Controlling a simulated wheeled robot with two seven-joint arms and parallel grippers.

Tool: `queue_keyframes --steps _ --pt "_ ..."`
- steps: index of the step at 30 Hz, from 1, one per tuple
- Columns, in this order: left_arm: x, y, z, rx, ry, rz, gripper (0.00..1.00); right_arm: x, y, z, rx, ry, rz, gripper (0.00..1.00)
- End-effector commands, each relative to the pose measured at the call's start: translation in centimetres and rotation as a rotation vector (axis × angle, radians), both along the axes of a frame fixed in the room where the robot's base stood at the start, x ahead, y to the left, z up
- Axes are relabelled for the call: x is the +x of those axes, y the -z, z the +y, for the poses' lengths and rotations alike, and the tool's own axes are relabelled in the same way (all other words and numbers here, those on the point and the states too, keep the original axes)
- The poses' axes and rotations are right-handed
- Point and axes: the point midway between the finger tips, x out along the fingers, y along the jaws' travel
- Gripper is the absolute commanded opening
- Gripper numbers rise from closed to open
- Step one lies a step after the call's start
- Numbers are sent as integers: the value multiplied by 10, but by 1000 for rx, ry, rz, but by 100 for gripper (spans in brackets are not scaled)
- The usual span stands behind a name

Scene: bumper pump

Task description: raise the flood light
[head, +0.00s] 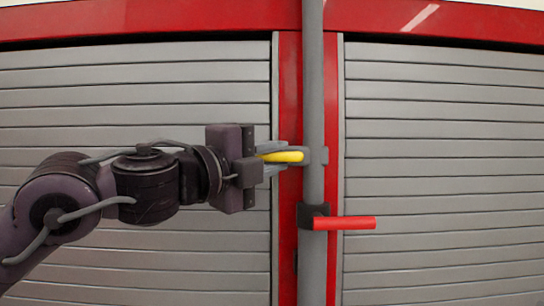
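A grey vertical pole (313,100) runs from top to bottom of the head view. A yellow handle (285,156) sticks out to the left from a grey bracket on the pole. My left gripper (277,160) comes in from the left at the handle's height. Its fingers lie close above and below the yellow handle and look shut on it. A red handle (345,222) on a black clamp (313,216) sticks out to the right, lower on the pole. The flood light itself does not show. My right gripper does not show.
Grey slatted shutters stand behind, on the left (130,90) and on the right (440,130). A red post (289,80) and a red top beam (150,18) frame them. The room to the right of the pole is clear apart from the red handle.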

Motion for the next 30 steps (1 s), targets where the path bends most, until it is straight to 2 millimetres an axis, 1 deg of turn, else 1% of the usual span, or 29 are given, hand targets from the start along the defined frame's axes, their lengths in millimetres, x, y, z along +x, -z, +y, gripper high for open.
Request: queue_keyframes --steps 1,4,12,14,16,20,27,30 --pt "0 0 0 0 0 0 13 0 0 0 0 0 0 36" --pt "0 0 0 0 0 0 0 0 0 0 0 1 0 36" --pt "0 0 0 1 0 1 0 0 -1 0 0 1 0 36" --pt "0 -3 0 0 1 0 0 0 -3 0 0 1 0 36" --pt "0 -11 0 0 1 -1 0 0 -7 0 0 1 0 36" --pt "-1 -36 0 -3 2 -3 0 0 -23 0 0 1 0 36" --pt "-1 -98 0 -6 1 -4 0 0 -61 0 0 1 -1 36" --pt "-1 -120 0 -5 1 -4 0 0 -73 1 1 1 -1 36"
